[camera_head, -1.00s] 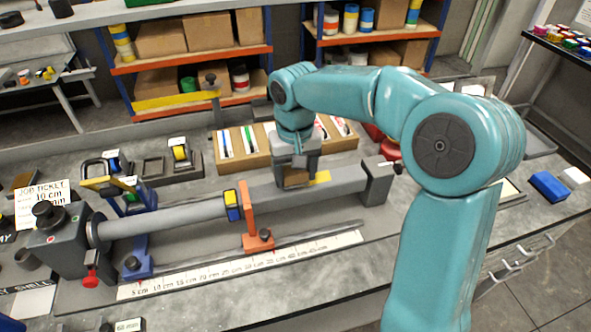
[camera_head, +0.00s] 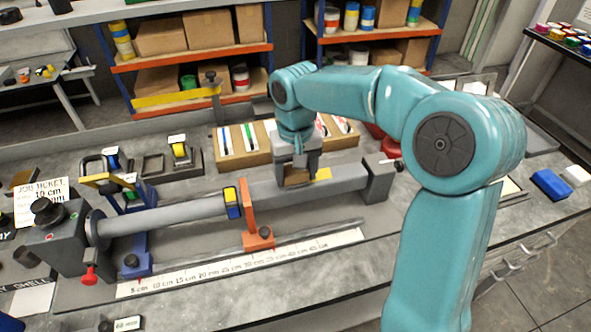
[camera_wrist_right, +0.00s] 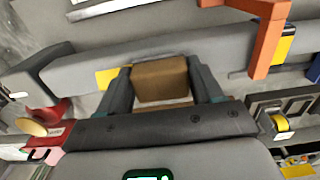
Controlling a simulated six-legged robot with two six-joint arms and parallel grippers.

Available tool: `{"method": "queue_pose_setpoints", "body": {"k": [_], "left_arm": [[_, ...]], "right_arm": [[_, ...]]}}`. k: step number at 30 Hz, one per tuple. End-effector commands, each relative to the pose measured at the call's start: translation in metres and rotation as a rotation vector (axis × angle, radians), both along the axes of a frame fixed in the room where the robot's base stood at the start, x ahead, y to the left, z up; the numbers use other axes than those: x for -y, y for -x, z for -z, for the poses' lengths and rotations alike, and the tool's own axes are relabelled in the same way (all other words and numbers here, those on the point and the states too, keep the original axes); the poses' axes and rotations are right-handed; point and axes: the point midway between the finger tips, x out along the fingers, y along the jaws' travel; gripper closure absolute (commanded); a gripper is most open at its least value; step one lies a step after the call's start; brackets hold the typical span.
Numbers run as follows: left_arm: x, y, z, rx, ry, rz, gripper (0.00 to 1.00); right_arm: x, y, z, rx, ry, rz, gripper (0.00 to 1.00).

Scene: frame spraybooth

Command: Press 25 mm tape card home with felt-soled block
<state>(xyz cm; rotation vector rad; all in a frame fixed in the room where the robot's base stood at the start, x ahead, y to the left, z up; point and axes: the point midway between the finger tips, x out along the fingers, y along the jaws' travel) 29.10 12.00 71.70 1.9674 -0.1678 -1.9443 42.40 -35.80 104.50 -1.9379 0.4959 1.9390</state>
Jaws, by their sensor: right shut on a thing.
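My right gripper (camera_head: 297,175) is shut on a brown block (camera_wrist_right: 160,80), with one finger on each side of it in the right wrist view. The block is at the upper side of the grey tube (camera_head: 275,190), beside a yellow card (camera_head: 321,174). In the right wrist view the yellow card (camera_wrist_right: 104,77) shows at the left finger, partly hidden by it. I cannot tell whether the block's sole, which is hidden, touches the tube or card. A blue and yellow band (camera_head: 232,203) sits farther left on the tube. My left gripper is not in view.
An orange upright (camera_head: 253,218) stands close to the tube, left of the block. A ruler strip (camera_head: 240,264) lies in front. A wooden rack (camera_head: 240,145) of markers stands behind. Grey end blocks (camera_head: 378,183) hold the tube. The front bench right of the ruler is clear.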

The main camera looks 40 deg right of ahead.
Motion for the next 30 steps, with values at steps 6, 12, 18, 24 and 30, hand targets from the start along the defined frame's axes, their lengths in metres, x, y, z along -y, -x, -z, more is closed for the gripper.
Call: {"method": "queue_pose_setpoints", "body": {"k": [6, 12, 18, 24, 30], "left_arm": [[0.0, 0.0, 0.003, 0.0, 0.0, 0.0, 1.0], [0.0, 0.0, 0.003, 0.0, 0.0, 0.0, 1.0], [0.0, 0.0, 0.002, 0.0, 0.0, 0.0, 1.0], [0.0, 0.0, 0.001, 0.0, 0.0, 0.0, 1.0], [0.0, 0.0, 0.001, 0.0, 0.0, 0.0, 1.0]], "right_arm": [[0.0, 0.0, 0.004, 0.0, 0.0, 0.0, 0.58], [0.002, 0.001, 0.004, 0.0, 0.0, 0.001, 0.58], [0.013, 0.007, 0.003, 0.001, 0.0, 0.003, 0.58], [0.026, 0.014, 0.002, 0.0, 0.0, 0.003, 0.58], [0.032, 0.018, 0.002, 0.0, 0.0, 0.0, 0.58]]}}
